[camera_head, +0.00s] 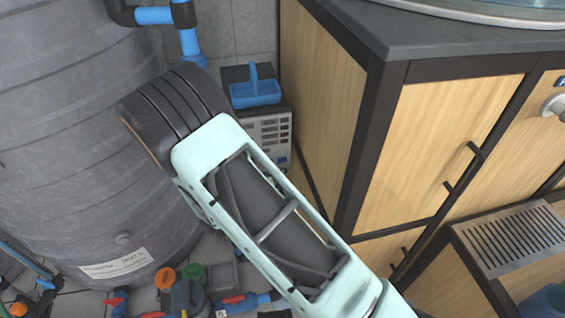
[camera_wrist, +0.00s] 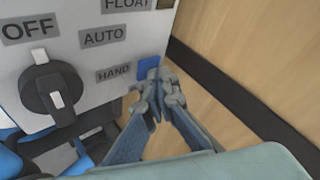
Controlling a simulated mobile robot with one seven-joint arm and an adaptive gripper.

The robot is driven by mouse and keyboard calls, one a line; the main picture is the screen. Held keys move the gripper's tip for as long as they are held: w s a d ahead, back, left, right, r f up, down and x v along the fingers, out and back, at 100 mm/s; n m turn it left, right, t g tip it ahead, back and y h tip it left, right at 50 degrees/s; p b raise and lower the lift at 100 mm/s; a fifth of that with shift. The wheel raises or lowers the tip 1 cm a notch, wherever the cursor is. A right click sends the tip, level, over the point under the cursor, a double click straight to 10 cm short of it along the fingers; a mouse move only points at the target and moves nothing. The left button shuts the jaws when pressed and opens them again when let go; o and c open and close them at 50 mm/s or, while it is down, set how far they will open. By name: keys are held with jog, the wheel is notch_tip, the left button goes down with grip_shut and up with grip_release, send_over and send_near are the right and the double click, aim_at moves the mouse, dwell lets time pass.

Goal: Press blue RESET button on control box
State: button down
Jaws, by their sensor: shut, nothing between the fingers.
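The control box (camera_wrist: 85,20) fills the upper left of the wrist view as a white panel with OFF, AUTO, HAND and FLOAT labels. A black rotary knob (camera_wrist: 50,92) sits below OFF. A square blue button (camera_wrist: 147,66) is at the panel's right, beside the HAND label; no RESET lettering can be read. My gripper (camera_wrist: 158,88) is shut and empty, its tips just below and right of the button in the picture, partly overlapping its lower edge. I cannot tell whether they touch it. In the head view my arm hides the gripper.
A wooden cabinet (camera_head: 430,150) with a dark frame stands close on the right. A large grey tank (camera_head: 70,130) fills the left. A pale box (camera_head: 270,128) with a blue tray (camera_head: 255,92) on top sits between them. Pipes and valves (camera_head: 235,300) crowd the floor.

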jog(key=shift+s+d, duration=0.15)
jog(key=shift+s, duration=0.65)
jog(key=shift+s+d+p, duration=0.25)
jog(key=shift+s, duration=1)
jog(key=shift+s+d+p, duration=0.2)
jog(key=shift+s, duration=1)
